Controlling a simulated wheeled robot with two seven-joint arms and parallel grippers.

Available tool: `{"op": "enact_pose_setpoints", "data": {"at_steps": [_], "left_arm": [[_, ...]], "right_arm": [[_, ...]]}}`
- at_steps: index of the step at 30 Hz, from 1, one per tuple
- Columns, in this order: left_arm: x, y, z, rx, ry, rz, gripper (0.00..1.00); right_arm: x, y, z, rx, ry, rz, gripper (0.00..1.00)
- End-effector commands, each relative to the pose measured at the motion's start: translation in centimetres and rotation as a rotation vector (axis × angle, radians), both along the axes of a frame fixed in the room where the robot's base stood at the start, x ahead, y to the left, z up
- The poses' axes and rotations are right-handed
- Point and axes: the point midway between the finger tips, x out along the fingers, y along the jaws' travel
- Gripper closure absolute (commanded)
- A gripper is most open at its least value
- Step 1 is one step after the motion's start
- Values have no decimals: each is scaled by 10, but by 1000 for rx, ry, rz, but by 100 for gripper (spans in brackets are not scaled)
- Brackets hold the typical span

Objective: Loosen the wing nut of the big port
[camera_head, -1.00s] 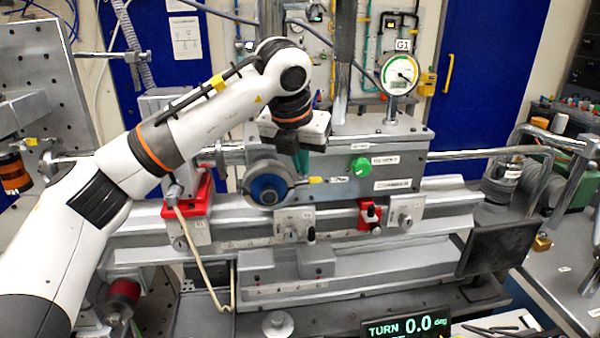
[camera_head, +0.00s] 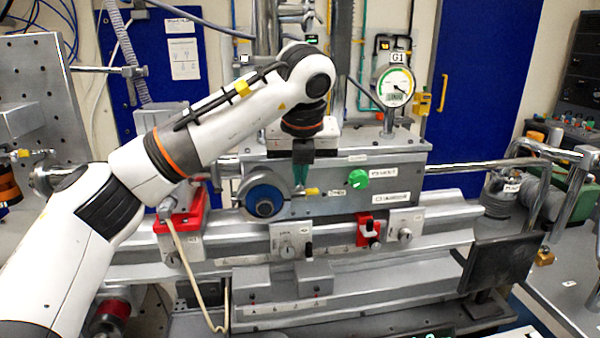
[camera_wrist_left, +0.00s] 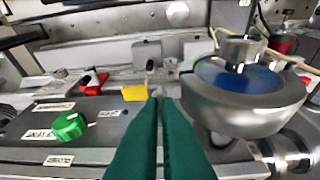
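The big port (camera_head: 264,200) is a round blue-faced flange in a grey clamp ring on the front of the grey box; it also shows in the left wrist view (camera_wrist_left: 240,77). A yellow tag (camera_head: 312,191) is just right of the clamp, and a small grey piece, seemingly the wing nut (camera_wrist_left: 158,91), shows at my fingertips. My left gripper (camera_head: 301,185) points down at the clamp's right side. Its green fingers (camera_wrist_left: 160,100) are close together with a narrow gap; whether they pinch the nut is unclear. My right gripper is out of view.
A green knob (camera_head: 355,180) is on the box right of the port, with the gauge G1 (camera_head: 396,86) above. A red switch (camera_head: 368,230) is on the rail below. A red bracket (camera_head: 181,211) with a cable is to the left. A dark monitor (camera_head: 501,262) is at right.

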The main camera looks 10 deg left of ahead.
Motion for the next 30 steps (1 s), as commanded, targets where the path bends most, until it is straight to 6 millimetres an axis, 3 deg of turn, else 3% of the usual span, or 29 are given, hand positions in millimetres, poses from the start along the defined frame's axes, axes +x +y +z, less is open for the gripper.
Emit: {"op": "enact_pose_setpoints", "data": {"at_steps": [7,9,12,23,30], "left_arm": [[-1,-1,-3,2,9,-3,100],[-1,0,-3,2,8,-3,86],[-1,0,-2,2,6,-3,75],[-2,-1,3,0,1,-2,75],[-16,-6,41,0,-3,-3,75]], "right_arm": [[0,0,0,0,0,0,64],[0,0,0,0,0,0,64],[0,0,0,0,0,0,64],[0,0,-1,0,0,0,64],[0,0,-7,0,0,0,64]]}}
